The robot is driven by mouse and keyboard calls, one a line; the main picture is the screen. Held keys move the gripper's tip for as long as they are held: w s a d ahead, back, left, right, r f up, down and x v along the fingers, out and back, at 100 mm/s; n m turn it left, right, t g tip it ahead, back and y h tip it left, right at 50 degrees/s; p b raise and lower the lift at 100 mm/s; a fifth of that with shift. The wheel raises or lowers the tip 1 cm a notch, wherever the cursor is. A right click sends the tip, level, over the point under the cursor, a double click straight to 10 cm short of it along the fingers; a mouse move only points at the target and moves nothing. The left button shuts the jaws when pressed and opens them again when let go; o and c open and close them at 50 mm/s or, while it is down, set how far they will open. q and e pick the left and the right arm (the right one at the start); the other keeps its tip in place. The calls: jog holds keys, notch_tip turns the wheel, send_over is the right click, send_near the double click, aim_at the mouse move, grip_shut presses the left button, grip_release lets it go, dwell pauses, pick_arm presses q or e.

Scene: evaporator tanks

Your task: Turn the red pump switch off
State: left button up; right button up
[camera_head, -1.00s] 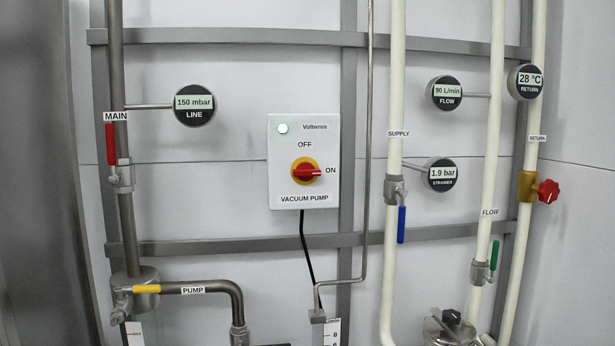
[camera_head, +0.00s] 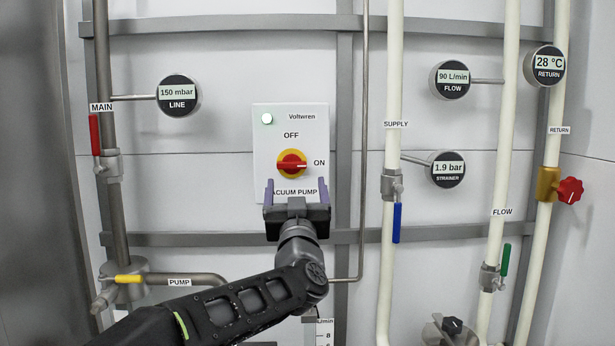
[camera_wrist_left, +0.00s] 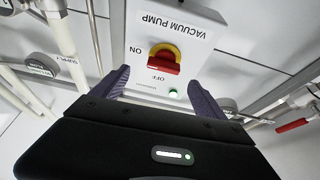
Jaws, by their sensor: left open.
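The red pump switch (camera_head: 292,164) is a red rotary handle on a yellow ring, on a white box (camera_head: 264,142) labelled VACUUM PUMP. Its handle lies horizontal, pointing at ON on the right; OFF is printed above. The box's round lamp (camera_head: 267,118) is lit whitish green. My left gripper (camera_head: 297,188) is open and empty just below the switch, over the VACUUM PUMP label. In the left wrist view the switch (camera_wrist_left: 164,60) shows upside down beyond the two spread purple fingers (camera_wrist_left: 161,88), apart from them. My right gripper is not in view.
A red-handled MAIN valve (camera_head: 95,135) and a yellow-handled PUMP valve (camera_head: 129,279) are at left. A blue-handled SUPPLY valve (camera_head: 396,222), a green-handled FLOW valve (camera_head: 505,260) and a red RETURN knob (camera_head: 570,190) are at right.

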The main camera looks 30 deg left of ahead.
aim_at(292, 167)
pick_arm(q)
jog(key=x, duration=0.2)
jog(key=p+x, duration=0.1)
jog(key=x, duration=0.1)
jog(key=p+x, duration=0.1)
jog(key=x, duration=0.1)
jog(key=shift+s+a+r, duration=0.1)
jog(key=shift+a+r, duration=0.1)
jog(key=shift+a, duration=0.25)
jog(key=shift+w+a+r+p, duration=0.15)
jog(key=shift+w+a+p, duration=0.15)
jog(key=shift+w, duration=0.15)
jog(key=c, duration=1.4)
